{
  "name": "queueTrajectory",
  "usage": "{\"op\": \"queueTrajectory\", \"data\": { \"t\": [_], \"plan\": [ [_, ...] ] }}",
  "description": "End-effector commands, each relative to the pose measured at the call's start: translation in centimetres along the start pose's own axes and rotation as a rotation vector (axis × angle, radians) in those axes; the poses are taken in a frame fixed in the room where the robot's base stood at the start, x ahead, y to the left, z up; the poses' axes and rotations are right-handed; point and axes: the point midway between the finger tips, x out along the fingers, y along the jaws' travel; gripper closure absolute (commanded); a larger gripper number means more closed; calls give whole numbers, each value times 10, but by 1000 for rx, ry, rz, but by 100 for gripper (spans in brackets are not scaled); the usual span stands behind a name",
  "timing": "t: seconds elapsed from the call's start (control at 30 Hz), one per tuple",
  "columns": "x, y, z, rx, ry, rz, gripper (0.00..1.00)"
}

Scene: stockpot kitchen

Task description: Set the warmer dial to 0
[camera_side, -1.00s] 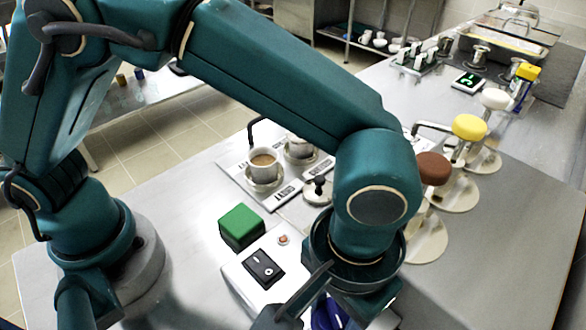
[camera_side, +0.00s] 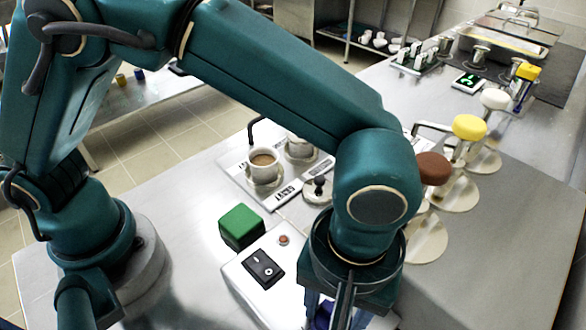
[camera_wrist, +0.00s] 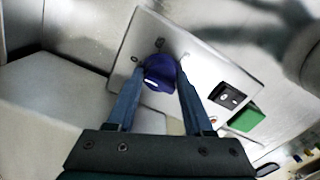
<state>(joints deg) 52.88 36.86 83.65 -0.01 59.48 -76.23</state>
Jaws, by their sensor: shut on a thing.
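The warmer is a white box (camera_wrist: 205,58) with a blue dial (camera_wrist: 158,72) on its top face. My gripper (camera_wrist: 160,68) has one finger on each side of the dial and is shut on it. A small white mark shows on the dial, on the side toward my gripper in the wrist view. Small dark marks stand around the dial, too small to read. In the side view the dial (camera_side: 323,314) is mostly hidden behind my gripper (camera_side: 335,308).
The warmer also carries a black rocker switch (camera_side: 263,269) and a small red light (camera_side: 284,240). A green block (camera_side: 241,227) stands beside it. Coffee cups (camera_side: 263,163) sit on a labelled board behind. Brown (camera_side: 433,169) and yellow-topped (camera_side: 469,127) dispensers stand to the right.

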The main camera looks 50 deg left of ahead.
Motion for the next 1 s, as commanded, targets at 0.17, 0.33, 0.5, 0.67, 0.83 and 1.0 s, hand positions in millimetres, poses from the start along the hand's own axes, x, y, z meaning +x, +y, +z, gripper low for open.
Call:
{"op": "queueTrajectory", "data": {
  "t": [0.17, 0.33, 0.5, 0.67, 0.83, 1.0],
  "plan": [
    [-1, 1, -1, -3, 2, 4, 100],
    [-1, 1, -1, -3, 2, 4, 33],
    [-1, 0, -1, -1, 1, 2, 18],
    [-1, 0, 0, -1, 1, 1, 18],
    [-14, 1, -1, -1, 1, 4, 18],
    [-38, 1, -1, -1, 2, 6, 18]
  ]
}}
